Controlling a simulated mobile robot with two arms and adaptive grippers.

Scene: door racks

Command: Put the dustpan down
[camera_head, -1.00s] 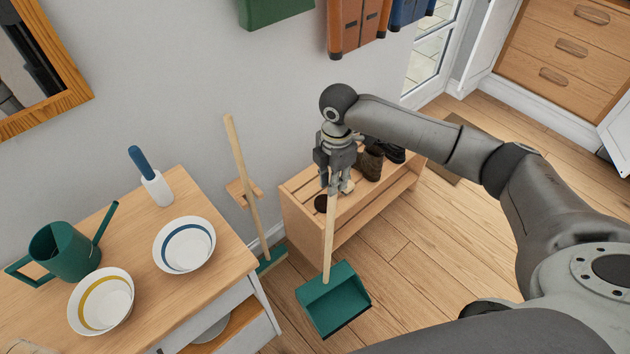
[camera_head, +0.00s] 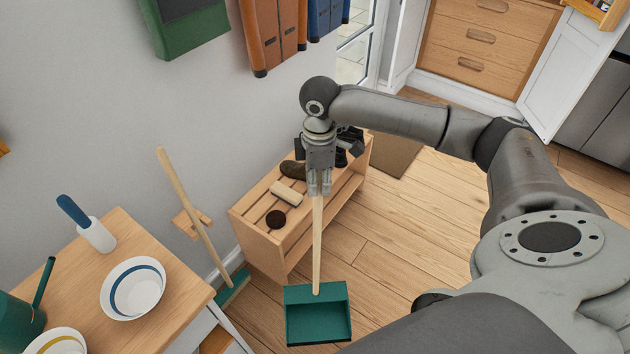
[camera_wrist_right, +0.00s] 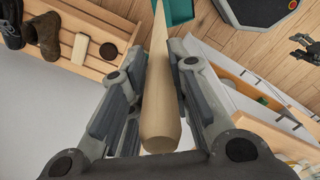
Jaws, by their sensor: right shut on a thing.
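The dustpan (camera_head: 318,318) has a green pan and a long pale wooden handle. My right gripper (camera_head: 319,190) is shut on the top of the handle, which hangs nearly upright with the pan at the bottom. In the right wrist view the handle (camera_wrist_right: 160,110) lies between the two fingers (camera_wrist_right: 158,85), and part of the green pan (camera_wrist_right: 180,12) shows at the top edge. I cannot tell whether the pan touches the floor. My left gripper is not in the head view; a dark gripper shape (camera_wrist_right: 303,55) shows at the right edge of the wrist view.
A wooden shoe rack (camera_head: 262,240) with shoes and brushes stands behind the handle. A green broom (camera_head: 195,210) leans in a small wooden wall holder (camera_head: 190,222). A table (camera_head: 178,292) with bowls is at the left. The wooden floor (camera_head: 410,225) to the right is clear.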

